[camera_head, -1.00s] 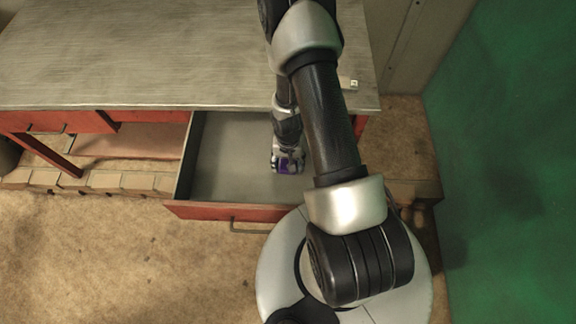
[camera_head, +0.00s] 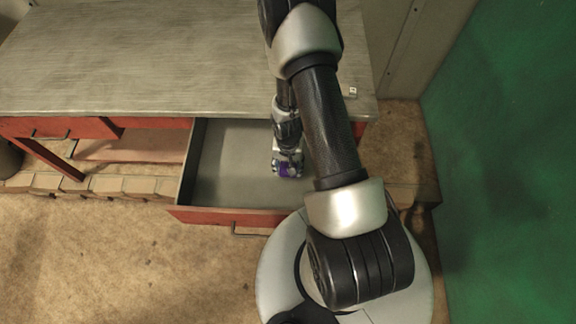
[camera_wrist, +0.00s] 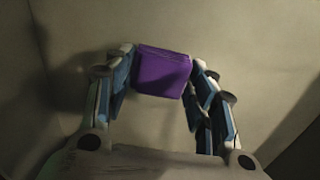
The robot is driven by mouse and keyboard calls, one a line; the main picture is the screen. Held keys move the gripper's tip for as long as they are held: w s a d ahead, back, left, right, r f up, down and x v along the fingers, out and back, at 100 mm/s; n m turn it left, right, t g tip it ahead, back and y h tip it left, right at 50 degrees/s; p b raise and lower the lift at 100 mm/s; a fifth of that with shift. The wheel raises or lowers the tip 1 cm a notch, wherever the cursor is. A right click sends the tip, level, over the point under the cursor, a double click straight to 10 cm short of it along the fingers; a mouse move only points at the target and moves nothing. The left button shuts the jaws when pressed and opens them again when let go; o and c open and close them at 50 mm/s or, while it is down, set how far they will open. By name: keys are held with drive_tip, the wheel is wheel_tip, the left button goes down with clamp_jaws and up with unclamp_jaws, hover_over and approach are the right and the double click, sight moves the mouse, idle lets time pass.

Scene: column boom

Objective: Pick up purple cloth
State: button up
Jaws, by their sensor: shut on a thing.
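The purple cloth (camera_wrist: 163,72) looks like a folded block between the two fingers of my gripper (camera_wrist: 160,85) in the wrist view. My gripper is shut on it, with a finger against each side. In the head view the cloth (camera_head: 284,170) is a small purple patch at the end of my gripper (camera_head: 287,168), over the right part of the open drawer (camera_head: 225,175). Whether the cloth touches the drawer floor cannot be told. My arm hides part of the drawer.
The drawer is pulled out under a grey-topped workbench (camera_head: 150,60), its red front (camera_head: 205,215) facing me. The drawer's left part is empty. A small white item (camera_head: 352,91) lies near the bench's right edge. A green wall (camera_head: 510,150) stands at the right.

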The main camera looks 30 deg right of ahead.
wheel_tip(320, 180, up, 18)
drive_tip(key=p, duration=0.9)
drive_tip(key=o, duration=0.4)
drive_tip(key=c, duration=0.3)
drive_tip(key=shift+w, duration=0.1)
